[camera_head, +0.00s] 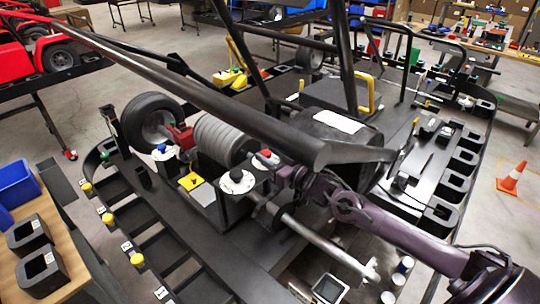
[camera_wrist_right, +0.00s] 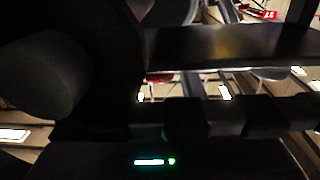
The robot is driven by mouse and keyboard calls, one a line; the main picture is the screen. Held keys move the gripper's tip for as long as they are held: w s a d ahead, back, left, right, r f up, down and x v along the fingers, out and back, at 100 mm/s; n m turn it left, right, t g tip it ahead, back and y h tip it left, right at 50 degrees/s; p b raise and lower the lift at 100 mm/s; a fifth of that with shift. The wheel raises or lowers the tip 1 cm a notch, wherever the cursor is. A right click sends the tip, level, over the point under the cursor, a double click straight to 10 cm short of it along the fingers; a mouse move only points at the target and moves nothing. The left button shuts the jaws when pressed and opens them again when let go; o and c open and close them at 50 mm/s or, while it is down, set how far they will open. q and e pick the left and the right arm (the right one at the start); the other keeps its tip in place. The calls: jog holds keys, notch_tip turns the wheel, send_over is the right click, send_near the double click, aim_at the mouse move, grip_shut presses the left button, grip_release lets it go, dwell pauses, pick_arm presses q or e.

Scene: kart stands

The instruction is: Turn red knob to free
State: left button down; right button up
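A small red knob (camera_head: 265,153) sits on a white round plate on the kart, just right of the grey ribbed cylinder. A similar white plate with a dark knob (camera_head: 236,176) is just left of and in front of it. My right arm comes in from the lower right, and its gripper (camera_head: 282,176) is close to the red knob, just below and right of it. I cannot tell whether they touch. The finger opening is not clear. The right wrist view is mostly dark and shows no red knob I can make out. My left gripper is not in view.
A thick black frame bar (camera_head: 220,100) crosses diagonally just above the knobs. A blue-topped knob (camera_head: 161,149) and a red block (camera_head: 181,136) are left of the grey ribbed cylinder (camera_head: 222,138). A silver rod (camera_head: 325,240) runs below my right arm. An orange cone (camera_head: 511,178) stands at right.

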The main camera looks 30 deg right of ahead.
jog(key=c, duration=0.6)
jog(key=shift+a+r+m+t+h+p, duration=0.1)
jog(key=shift+a+m+t+h+p, duration=0.15)
jog(key=shift+m+h+p, duration=0.5)
jog(key=m+h, duration=0.1)
jog(key=h, duration=0.1)
jog(key=shift+m+h, duration=0.25)
jog(key=shift+h, duration=0.1)
jog(key=shift+m+h, duration=0.5)
jog(key=shift+h, duration=0.5)
jog(key=o, duration=0.9)
jog(key=shift+o, duration=0.2)
